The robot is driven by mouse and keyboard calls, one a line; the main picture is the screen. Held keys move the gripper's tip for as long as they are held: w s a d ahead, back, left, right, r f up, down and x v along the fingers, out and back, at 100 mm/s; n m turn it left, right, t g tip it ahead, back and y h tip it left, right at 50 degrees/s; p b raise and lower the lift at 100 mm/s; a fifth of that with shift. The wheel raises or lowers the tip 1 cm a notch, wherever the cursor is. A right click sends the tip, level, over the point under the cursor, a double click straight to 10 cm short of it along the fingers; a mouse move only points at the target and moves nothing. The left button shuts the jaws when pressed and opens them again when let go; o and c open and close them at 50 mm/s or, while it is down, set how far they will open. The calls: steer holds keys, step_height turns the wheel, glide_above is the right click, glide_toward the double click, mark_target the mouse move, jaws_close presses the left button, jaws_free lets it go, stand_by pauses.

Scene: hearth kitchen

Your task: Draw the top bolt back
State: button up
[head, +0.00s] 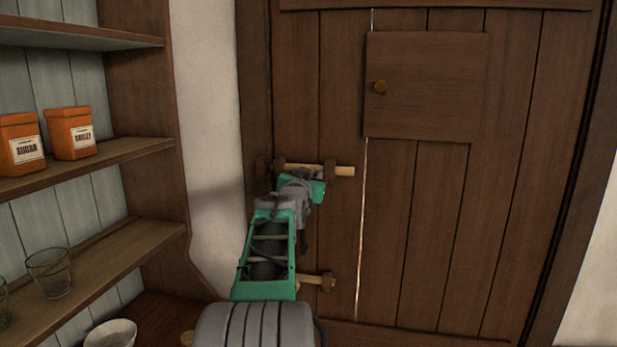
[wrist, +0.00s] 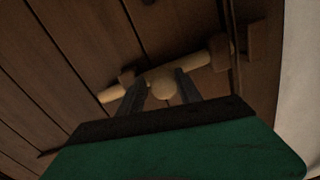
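The top bolt (head: 343,171) is a pale wooden rod lying level across the left part of the plank door, through dark wooden brackets. Its right end sticks out past a bracket and stops just short of the bright door gap. In the wrist view the bolt (wrist: 200,60) runs slantwise, with a round pale knob (wrist: 162,88) at its middle. My gripper (wrist: 161,82) is at the bolt, its two dark fingers on either side of the knob. The fingers look slightly apart from the knob. In the head view my arm hides the knob and fingertips.
A lower bolt (head: 311,279) sits on the door below, partly behind my arm. A small hatch (head: 430,85) with a brass knob is at upper right. Shelves with orange tins (head: 70,134) and a glass (head: 49,274) stand left, beyond a white wall strip.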

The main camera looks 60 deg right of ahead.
steer(key=shift+o, duration=1.1)
steer(key=shift+w, duration=0.1)
steer(key=shift+a, duration=0.1)
steer(key=b+v, duration=0.3)
steer(key=v, duration=0.4)
steer(key=shift+a, duration=0.35)
